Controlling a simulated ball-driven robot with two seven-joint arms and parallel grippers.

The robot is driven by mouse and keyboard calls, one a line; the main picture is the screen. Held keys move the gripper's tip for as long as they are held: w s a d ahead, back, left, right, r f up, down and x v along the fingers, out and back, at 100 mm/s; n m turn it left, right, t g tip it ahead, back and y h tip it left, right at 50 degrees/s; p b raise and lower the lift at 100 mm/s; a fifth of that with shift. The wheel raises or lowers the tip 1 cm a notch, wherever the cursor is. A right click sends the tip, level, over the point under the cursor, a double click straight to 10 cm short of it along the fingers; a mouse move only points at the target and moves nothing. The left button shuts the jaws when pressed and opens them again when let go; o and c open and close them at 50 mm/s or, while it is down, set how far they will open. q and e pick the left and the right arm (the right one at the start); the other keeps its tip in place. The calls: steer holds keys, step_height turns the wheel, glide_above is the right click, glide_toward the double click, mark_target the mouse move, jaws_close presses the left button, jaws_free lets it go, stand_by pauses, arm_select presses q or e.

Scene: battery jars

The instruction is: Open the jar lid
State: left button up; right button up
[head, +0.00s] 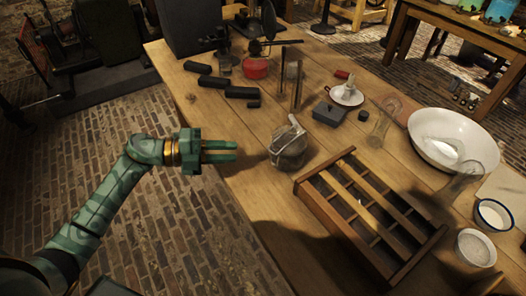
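A squat grey jar (288,150) stands on the wooden table near its left edge. A lid with a thin handle or wire (291,128) appears to sit on top of it; whether it is fastened is too small to tell. My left gripper (237,151) is just left of the jar, pointing right toward it, with a small space between. Its two green fingers are parallel with a narrow gap and nothing between them. My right gripper is not in view.
A wooden compartment tray (309,196) lies right of the jar. Two clear glass vessels (384,120), a white basin (475,125) and small bowls stand further right. Behind are upright posts (297,92), black cylinders (243,92) and a red pot (255,68). The left front table strip is clear.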

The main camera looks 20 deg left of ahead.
arm_select(q)
steer(key=b, duration=0.1)
glide_toward(285, 140)
steer(key=d, duration=0.1)
steer(key=d+f, duration=0.1)
steer(key=d, duration=0.3)
steer(key=shift+s+d+f, duration=0.1)
steer(key=shift+s+f, duration=0.2)
steer(key=shift+f, duration=0.1)
jaws_close()
